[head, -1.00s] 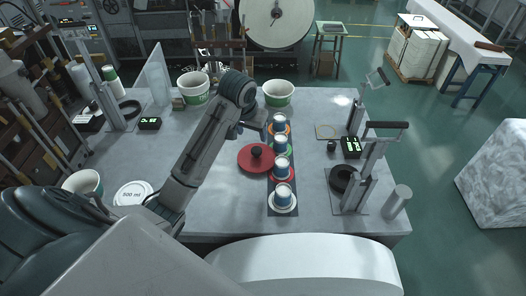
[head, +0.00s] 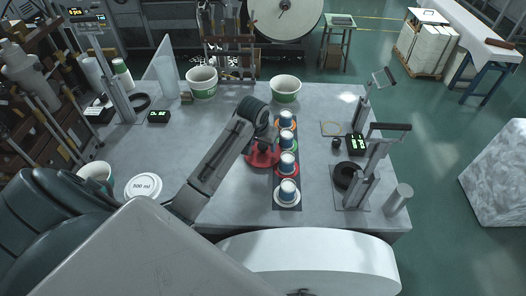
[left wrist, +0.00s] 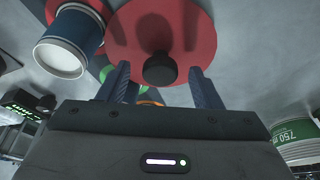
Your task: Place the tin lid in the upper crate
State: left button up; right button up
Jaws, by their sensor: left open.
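A round red lid with a black knob (head: 252,161), which I take to be the tin lid, lies on the grey table left of a row of cups. In the left wrist view the red lid (left wrist: 125,35) is just past my fingers. Its black knob (left wrist: 160,69) shows between the fingertips. My left gripper (head: 266,146) is open over the lid and partly hides it in the head view. In the left wrist view the open left gripper (left wrist: 160,72) has a finger on each side of the knob, with gaps. I cannot make out an upper crate. My right gripper is not in view.
Several blue-and-white cups (head: 288,186) stand on coloured discs on a dark strip, close beside the lid. Green-and-white tubs (head: 285,89) stand behind. A white 500 ml lid (head: 143,187) lies left. Lever presses (head: 377,160) stand right. The table front is mostly clear.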

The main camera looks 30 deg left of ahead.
pick_arm(q)
grip_shut()
jog(key=shift+r, duration=0.15)
